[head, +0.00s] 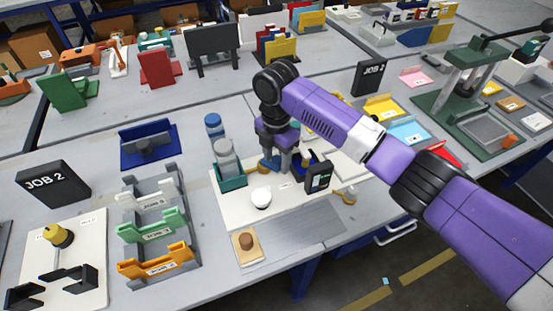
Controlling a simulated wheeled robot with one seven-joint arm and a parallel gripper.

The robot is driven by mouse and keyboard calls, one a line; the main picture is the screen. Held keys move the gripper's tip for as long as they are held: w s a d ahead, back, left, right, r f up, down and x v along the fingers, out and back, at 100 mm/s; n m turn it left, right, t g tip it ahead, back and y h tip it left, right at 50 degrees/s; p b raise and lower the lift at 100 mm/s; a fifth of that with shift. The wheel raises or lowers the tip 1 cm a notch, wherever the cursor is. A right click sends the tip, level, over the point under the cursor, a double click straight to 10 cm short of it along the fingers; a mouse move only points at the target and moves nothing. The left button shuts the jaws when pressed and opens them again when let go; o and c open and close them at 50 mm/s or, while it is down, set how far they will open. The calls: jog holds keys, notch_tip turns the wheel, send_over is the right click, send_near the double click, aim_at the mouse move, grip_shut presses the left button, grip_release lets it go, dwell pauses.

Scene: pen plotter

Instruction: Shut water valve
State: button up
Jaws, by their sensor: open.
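My gripper (285,160) points down over the white board in the middle of the table, with its jaws open. Its fingertips are partly lost among the small parts there. No part is plainly readable as a water valve. A small brass-coloured knob (348,196) stands at the board's right edge, right of my gripper. A white round knob (261,197) sits on the board in front of my gripper. A yellow knob (57,236) stands on another white board at the far left. What lies directly under my gripper is hidden.
A teal holder (229,178) with bottles stands left of my gripper. A small black box (319,177) stands close on its right. Green and orange racks (152,268) and a JOB 2 sign (52,184) are at left. A grey plate (300,228) lies bare in front.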

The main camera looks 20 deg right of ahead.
jog(key=shift+f, duration=0.35)
grip_shut()
